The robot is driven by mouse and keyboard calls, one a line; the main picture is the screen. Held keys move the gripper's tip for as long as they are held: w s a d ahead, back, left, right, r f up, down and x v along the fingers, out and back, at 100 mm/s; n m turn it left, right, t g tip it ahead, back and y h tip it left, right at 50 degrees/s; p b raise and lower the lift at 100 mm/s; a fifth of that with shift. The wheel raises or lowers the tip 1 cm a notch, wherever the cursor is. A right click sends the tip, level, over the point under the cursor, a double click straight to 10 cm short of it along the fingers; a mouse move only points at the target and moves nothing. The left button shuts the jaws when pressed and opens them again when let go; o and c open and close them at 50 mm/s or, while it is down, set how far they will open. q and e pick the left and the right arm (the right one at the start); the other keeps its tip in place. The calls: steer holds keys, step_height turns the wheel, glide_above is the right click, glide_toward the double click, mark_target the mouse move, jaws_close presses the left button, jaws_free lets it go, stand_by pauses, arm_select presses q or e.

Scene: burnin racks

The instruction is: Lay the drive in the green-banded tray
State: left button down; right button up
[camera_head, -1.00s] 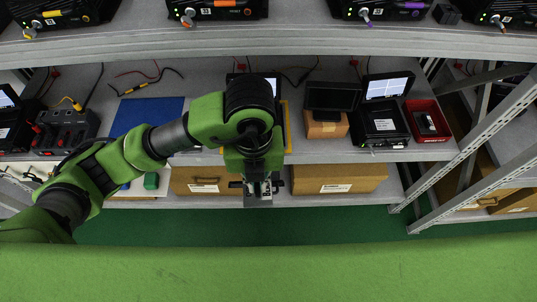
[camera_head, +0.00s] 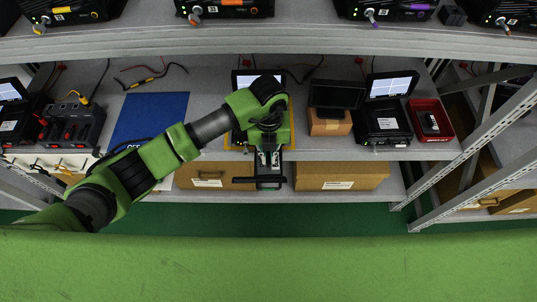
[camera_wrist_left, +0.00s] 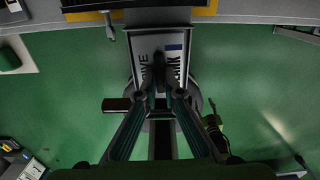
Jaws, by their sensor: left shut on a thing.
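My left gripper (camera_head: 268,160) is at the front edge of the middle shelf. In the left wrist view its fingertips (camera_wrist_left: 164,92) are shut on a narrow dark thing, seen edge-on, which looks like the drive (camera_wrist_left: 160,70). Behind it is a pale plate (camera_wrist_left: 146,44) with a blue strip and partly hidden lettering. A black crossbar (camera_head: 245,180) shows just below the gripper in the head view. I cannot make out a green-banded tray. My right gripper is not in view.
A red bin (camera_head: 431,138) holding a dark item stands at the right of the shelf, beside a black case (camera_head: 383,125) with an open screen. A blue mat (camera_head: 150,115) lies left. Cardboard boxes (camera_head: 340,174) sit below. Black units with coloured bands line the upper shelf.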

mark_target(268, 158)
arm_select(q)
steer(key=shift+f, duration=0.25)
steer(key=shift+f, duration=0.1)
steer(key=shift+f, duration=0.1)
steer(key=c, duration=2.2)
jaws_free()
steer(key=shift+o, duration=0.2)
steer(key=shift+r, duration=0.25)
step_height(268, 158, up, 12)
steer(key=b, duration=0.1)
